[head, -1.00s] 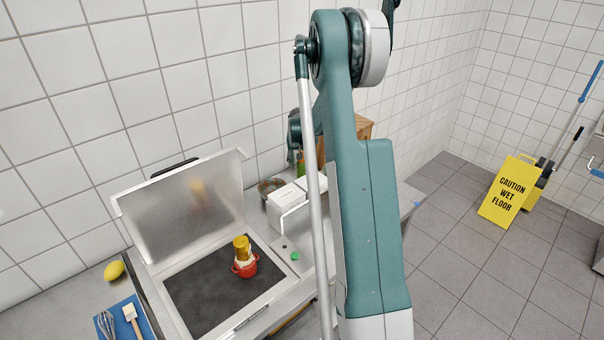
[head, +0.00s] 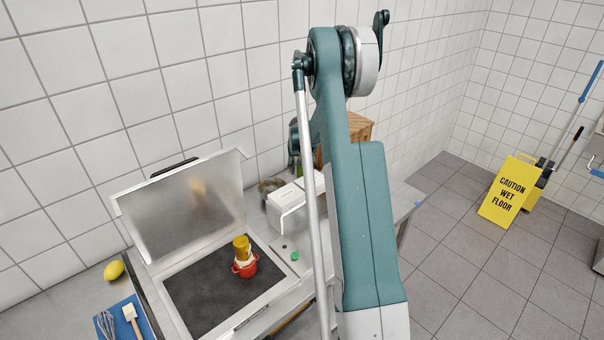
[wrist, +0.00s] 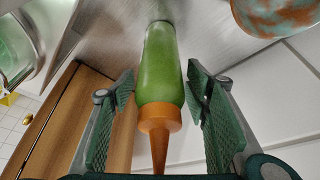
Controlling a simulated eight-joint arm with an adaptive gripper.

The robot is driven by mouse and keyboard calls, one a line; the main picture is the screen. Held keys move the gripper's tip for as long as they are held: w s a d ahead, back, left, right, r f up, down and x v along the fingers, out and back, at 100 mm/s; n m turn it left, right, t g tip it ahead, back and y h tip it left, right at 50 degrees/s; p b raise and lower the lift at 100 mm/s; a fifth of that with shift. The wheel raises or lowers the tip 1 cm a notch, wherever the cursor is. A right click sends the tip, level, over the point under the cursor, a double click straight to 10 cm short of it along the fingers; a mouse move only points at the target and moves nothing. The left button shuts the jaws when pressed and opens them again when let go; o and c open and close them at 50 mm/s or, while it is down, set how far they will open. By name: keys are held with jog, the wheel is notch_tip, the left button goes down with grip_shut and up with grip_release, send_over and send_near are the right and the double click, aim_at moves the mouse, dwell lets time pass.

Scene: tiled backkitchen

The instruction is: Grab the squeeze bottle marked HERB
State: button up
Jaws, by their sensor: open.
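A squeeze bottle (wrist: 163,65) with a green body and an orange cap and nozzle shows in the wrist view. No lettering shows on the side facing the camera, so I cannot read HERB. My gripper (wrist: 162,88) is open, with one ridged finger on each side of the bottle. Gaps show between the fingers and the bottle, and the nozzle points toward the palm. In the head view my arm hides the gripper and most or all of the bottle.
A wooden box (head: 358,126) stands close to the bottle. A mottled bowl (wrist: 285,12) and white containers (head: 291,210) are nearby. An open press (head: 190,210) holds a red pot (head: 245,267) with a yellow-topped bottle (head: 241,245) in it. A lemon (head: 114,271) lies left.

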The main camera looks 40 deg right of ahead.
jog(key=shift+c, duration=0.6)
jog(key=c, duration=1)
jog(key=shift+r, duration=0.15)
jog(key=shift+r, duration=4.9)
